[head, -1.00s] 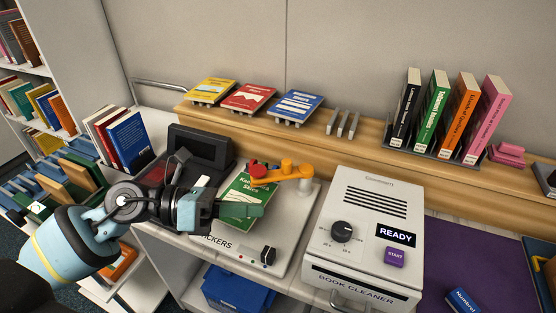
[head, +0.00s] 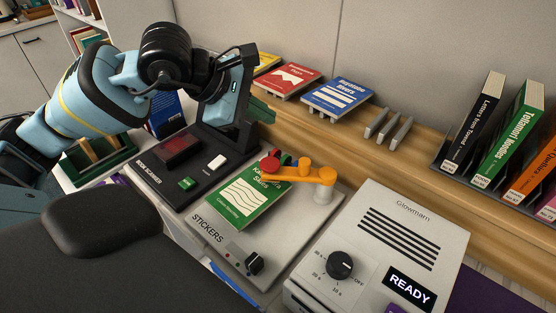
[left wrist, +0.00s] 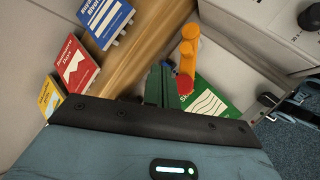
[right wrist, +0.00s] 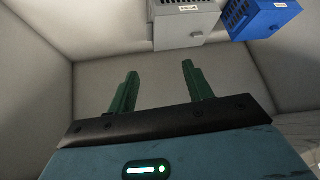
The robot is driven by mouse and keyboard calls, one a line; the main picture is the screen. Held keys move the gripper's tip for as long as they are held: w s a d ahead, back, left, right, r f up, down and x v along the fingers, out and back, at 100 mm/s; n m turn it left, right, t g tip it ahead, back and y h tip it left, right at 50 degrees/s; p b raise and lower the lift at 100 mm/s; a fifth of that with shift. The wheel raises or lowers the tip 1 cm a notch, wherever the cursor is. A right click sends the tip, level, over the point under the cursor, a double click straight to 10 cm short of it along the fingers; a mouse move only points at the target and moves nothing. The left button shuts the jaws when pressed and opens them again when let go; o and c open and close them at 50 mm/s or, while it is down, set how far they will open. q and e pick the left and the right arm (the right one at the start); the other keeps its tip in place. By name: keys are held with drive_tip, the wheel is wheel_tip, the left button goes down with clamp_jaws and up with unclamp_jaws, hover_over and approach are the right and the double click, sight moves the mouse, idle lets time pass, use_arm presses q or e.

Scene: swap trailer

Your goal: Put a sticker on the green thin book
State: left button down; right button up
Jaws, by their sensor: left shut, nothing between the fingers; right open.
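The green thin book (head: 240,208) lies flat on the grey sticker machine (head: 205,222), cover up. The machine's orange arm (head: 285,173) with a red end reaches over the book's top part and hides some of its title. In the left wrist view the book (left wrist: 210,98) is partly hidden by the orange arm (left wrist: 187,62). My left gripper (head: 262,112) is shut and empty, raised behind the book and apart from it; its green fingers also show in the left wrist view (left wrist: 159,82). My right gripper (right wrist: 160,72) is open and empty, seen only in the right wrist view.
A black book scanner (head: 150,178) stands left of the sticker machine. A book cleaner reading READY (head: 400,240) stands right. Red (head: 290,82) and blue (head: 337,94) books sit on the wooden ledge behind. Grey (right wrist: 183,22) and blue (right wrist: 262,15) boxes show in the right wrist view.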

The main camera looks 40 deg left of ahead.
use_arm(q)
drive_tip(key=shift+s, duration=0.15)
use_arm(e)
drive_tip(key=shift+s+a, duration=0.1)
drive_tip(key=shift+s, duration=0.1)
use_arm(q)
drive_tip(key=shift+f, duration=0.1)
use_arm(e)
drive_tip(key=shift+f, duration=0.1)
use_arm(q)
drive_tip(key=b, duration=0.5)
hover_over(265, 164)
wheel_tip(265, 164, down, 7)
drive_tip(key=shift+s+f, duration=0.1)
drive_tip(key=shift+f, duration=0.05)
drive_tip(key=shift+f+b, duration=0.6)
drive_tip(key=shift+b, duration=0.1)
drive_tip(key=shift+f, duration=0.1)
use_arm(e)
drive_tip(key=f, duration=0.5)
drive_tip(key=shift+s+f, duration=0.2)
drive_tip(key=shift+f, duration=0.1)
drive_tip(key=shift+s+f+g, duration=0.2)
drive_tip(key=shift+s+g, duration=0.1)
drive_tip(key=shift+s, duration=0.1)
